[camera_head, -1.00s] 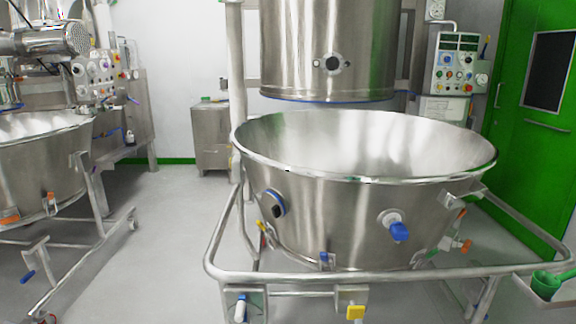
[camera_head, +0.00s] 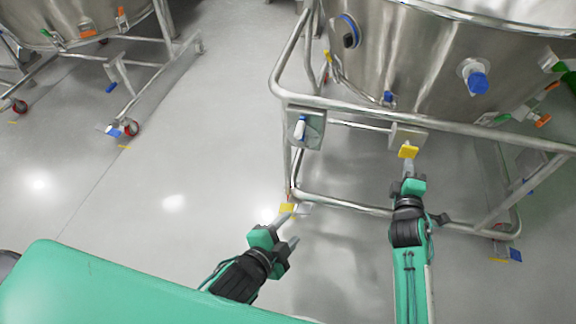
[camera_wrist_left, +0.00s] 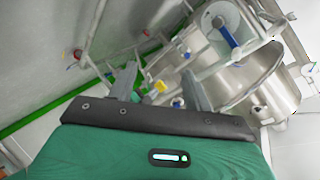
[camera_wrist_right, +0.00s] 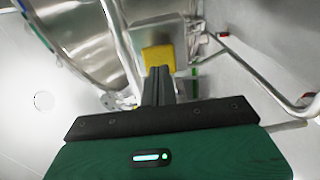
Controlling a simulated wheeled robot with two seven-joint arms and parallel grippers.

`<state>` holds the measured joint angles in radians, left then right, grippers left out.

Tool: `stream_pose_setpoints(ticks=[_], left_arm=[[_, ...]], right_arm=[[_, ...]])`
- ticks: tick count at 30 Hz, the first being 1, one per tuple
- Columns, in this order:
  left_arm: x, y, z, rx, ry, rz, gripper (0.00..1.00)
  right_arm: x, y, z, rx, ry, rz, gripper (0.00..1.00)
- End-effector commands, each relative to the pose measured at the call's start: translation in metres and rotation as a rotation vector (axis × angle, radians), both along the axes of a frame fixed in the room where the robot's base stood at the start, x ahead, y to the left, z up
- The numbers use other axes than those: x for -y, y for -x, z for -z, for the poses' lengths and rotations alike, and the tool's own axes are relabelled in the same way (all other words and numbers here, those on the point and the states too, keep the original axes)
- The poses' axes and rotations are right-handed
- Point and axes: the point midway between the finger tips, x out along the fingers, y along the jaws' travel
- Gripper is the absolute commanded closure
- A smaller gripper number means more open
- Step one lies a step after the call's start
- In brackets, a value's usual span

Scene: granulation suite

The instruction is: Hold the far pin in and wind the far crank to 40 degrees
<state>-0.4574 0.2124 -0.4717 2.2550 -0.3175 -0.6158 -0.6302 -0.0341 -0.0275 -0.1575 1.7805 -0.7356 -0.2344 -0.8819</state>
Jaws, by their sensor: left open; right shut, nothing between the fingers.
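A yellow square pad (camera_head: 408,151), which looks like the pin, sits on a metal plate on the front rail of the bowl trolley. It also shows in the right wrist view (camera_wrist_right: 158,58). My right gripper (camera_head: 409,172) is shut and empty, its fingertips at the pad's lower edge; I cannot tell whether they press it. A crank with a white and blue handle (camera_head: 300,129) hangs on a plate at the rail's left corner, handle roughly upright. It shows in the left wrist view (camera_wrist_left: 226,33). My left gripper (camera_head: 290,229) is open and empty, below and apart from the crank.
The steel bowl (camera_head: 430,60) stands behind the rail (camera_head: 350,104). The trolley's lower tube (camera_head: 350,206) runs near my left gripper. Another trolley (camera_head: 130,70) with a bowl stands at the far left. The floor between them is clear.

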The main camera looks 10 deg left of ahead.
Motion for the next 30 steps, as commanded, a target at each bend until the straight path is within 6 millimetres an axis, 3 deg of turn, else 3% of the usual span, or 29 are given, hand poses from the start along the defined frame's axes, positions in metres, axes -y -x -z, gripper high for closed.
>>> stream_pose_setpoints(ticks=[8, 18, 24, 30], left_arm=[[-0.008, -0.049, -0.012, 0.272, -0.730, 0.174, 0.49], [-0.023, -0.103, -0.047, 0.514, -1.627, 0.267, 0.49], [-0.028, -0.119, -0.066, 0.564, -1.969, 0.266, 0.49], [-0.029, -0.126, -0.073, 0.574, -2.087, 0.260, 0.49]], right_arm=[[0.000, 0.000, 0.000, 0.000, 0.000, 0.000, 1.00], [0.000, 0.000, 0.000, 0.000, 0.000, 0.000, 1.00], [0.000, 0.000, 0.000, 0.000, 0.000, 0.000, 1.00], [0.000, 0.000, 0.000, 0.000, 0.000, 0.000, 1.00]])
